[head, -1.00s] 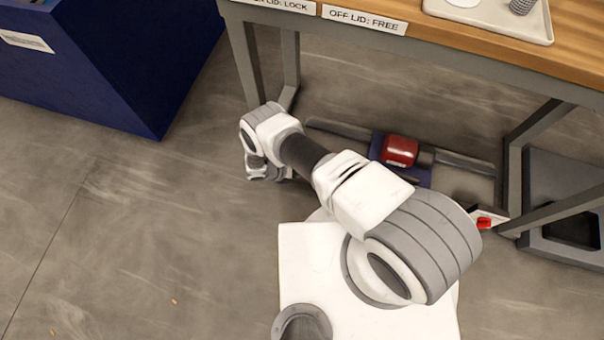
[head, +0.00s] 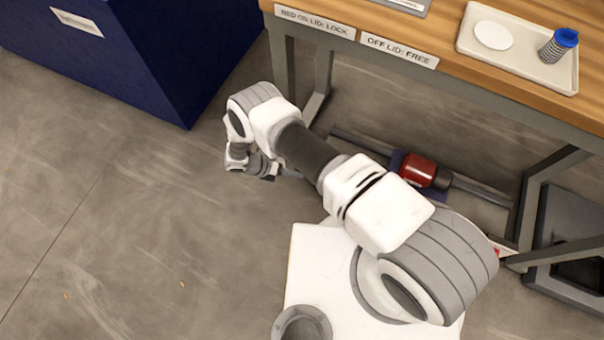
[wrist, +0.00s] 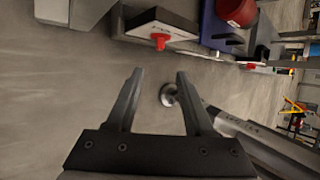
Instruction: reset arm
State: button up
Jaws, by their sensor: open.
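In the head view my arm reaches out to the upper left and bends down beside the bench legs. The fingers are hard to make out there, near the end of the wrist (head: 262,165). Nothing is between the fingers.
A wooden bench (head: 460,45) carries a tray (head: 515,58) with a white disc (head: 493,36) and a blue-capped filter (head: 559,45). A red motor (head: 418,170) sits beneath it. A blue cabinet (head: 150,50) stands at upper left. Floor at left is clear.

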jog(key=shift+v, duration=0.8)
jog(key=shift+s, duration=0.1)
